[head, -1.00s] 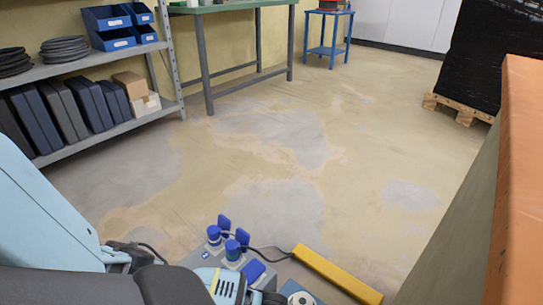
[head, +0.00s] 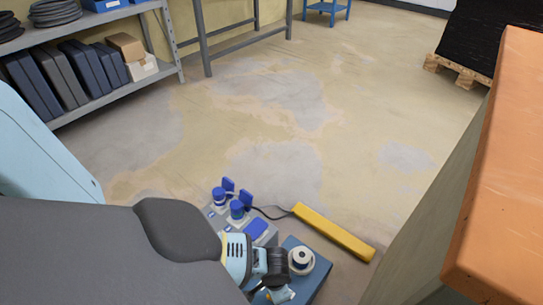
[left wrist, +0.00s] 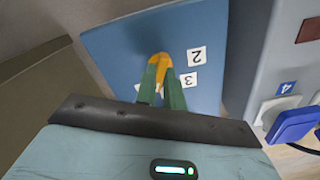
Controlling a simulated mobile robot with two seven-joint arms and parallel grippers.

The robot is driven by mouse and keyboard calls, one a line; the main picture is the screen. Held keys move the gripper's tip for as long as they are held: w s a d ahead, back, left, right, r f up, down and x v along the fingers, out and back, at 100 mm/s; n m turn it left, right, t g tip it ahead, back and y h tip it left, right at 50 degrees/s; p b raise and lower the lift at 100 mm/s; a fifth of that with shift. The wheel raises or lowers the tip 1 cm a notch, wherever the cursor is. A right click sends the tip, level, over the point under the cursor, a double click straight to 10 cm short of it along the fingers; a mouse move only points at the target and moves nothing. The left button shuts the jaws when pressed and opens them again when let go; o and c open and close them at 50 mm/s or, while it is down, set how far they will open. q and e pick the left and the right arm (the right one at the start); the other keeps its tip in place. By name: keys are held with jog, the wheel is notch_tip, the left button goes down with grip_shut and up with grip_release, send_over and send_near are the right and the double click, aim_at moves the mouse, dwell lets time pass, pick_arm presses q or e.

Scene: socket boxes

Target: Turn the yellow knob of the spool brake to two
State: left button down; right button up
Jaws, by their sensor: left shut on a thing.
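The yellow knob (left wrist: 160,59) shows in the left wrist view on the face of a blue box (left wrist: 115,45). My left gripper (left wrist: 161,75) has its green fingers closed on the knob and covers part of it. White labels with a 2 (left wrist: 196,55) and a 3 (left wrist: 188,80) are to the right of the knob; another label is partly hidden behind the fingers. I cannot tell which number the knob points to. In the head view the blue box (head: 318,272) carries a white spool (head: 301,260), and my left gripper is at its near side, mostly hidden by my arm. My right gripper is not in view.
A grey socket box with blue plugs (head: 237,209) stands beside the blue box, its black cable running to a yellow bar (head: 333,232) on the floor. An orange-topped surface (head: 515,170) rises at the right. The floor beyond is clear up to the shelf (head: 120,95).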

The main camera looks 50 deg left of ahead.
pick_arm(q)
jog(key=n+p, duration=0.2)
jog(key=n, duration=0.1)
jog(key=shift+r, duration=0.15)
jog(key=n+p, duration=0.1)
jog(key=n, duration=0.1)
jog(key=shift+s+n+p, duration=0.1)
jog(key=shift+n+p, duration=0.25)
jog(key=shift+n, duration=0.05)
jog(key=shift+d+n+p, duration=0.1)
jog(key=shift+n+p, duration=0.35)
jog(key=shift+n, duration=0.35)
jog(key=n+p, duration=0.1)
jog(key=n, duration=0.1)
jog(key=shift+n, duration=0.4)
jog(key=n+p, duration=0.1)
jog(key=n, duration=0.3)
jog(key=shift+n, duration=0.3)
jog(key=n, duration=0.4)
jog(key=shift+f, duration=0.2)
jog(key=n, duration=0.3)
jog(key=shift+n, duration=0.8)
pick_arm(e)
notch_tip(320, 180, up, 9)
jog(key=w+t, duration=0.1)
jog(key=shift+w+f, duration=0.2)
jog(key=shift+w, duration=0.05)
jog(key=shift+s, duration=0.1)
